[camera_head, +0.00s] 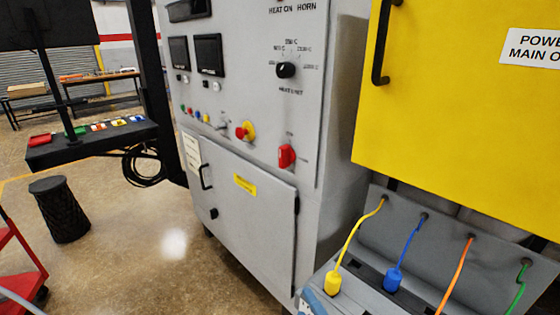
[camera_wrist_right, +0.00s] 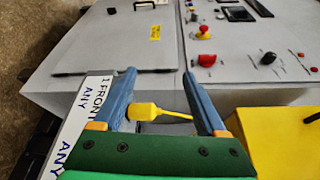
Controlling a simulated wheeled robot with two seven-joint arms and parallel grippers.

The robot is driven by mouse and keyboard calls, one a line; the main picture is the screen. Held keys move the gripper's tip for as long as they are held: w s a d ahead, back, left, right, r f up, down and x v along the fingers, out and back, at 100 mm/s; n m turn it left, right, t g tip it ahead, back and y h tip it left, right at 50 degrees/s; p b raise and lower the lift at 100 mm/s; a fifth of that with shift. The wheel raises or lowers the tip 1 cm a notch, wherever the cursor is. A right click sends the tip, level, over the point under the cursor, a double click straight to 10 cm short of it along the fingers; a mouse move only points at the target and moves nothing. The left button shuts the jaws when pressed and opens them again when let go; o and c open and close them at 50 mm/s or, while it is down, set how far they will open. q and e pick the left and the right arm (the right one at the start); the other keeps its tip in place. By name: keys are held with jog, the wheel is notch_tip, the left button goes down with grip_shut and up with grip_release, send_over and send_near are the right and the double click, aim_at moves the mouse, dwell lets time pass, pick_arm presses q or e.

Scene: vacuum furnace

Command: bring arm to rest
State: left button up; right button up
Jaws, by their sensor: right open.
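My right gripper (camera_wrist_right: 158,75) is open, its two blue fingers spread apart in the right wrist view. The yellow plug (camera_wrist_right: 142,111) with its yellow cable shows between the fingers, nearer the left one; I cannot tell how far from them it is in depth. In the head view the yellow plug (camera_head: 332,284) stands at a slot in the grey sloped panel (camera_head: 480,268). A blue piece at the bottom edge beside it looks like part of my right gripper. My left gripper is not in view.
A blue plug (camera_head: 393,280) and orange (camera_head: 457,272) and green (camera_head: 519,290) cables are to the right. The grey furnace cabinet (camera_head: 247,215) and yellow power box (camera_head: 450,100) stand close behind. A red cart (camera_head: 22,265) is at left; floor between is clear.

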jog(key=s+d+f+n+g+h, duration=0.1)
jog(key=s+f+n+g, duration=0.8)
jog(key=n, duration=0.4)
jog(key=s+d+f+n+g+h, duration=0.3)
jog(key=s+d+f+n+h, duration=0.15)
jog(key=s+d, duration=0.3)
notch_tip(320, 180, down, 18)
jog(key=s+d+g, duration=0.1)
jog(key=s+g, duration=0.1)
jog(key=s, duration=0.1)
jog(key=s+d+f+g, duration=0.1)
jog(key=s+d+f, duration=0.1)
jog(key=s+f, duration=0.7)
jog(key=shift+s+n, duration=0.45)
jog(key=shift+s, duration=0.55)
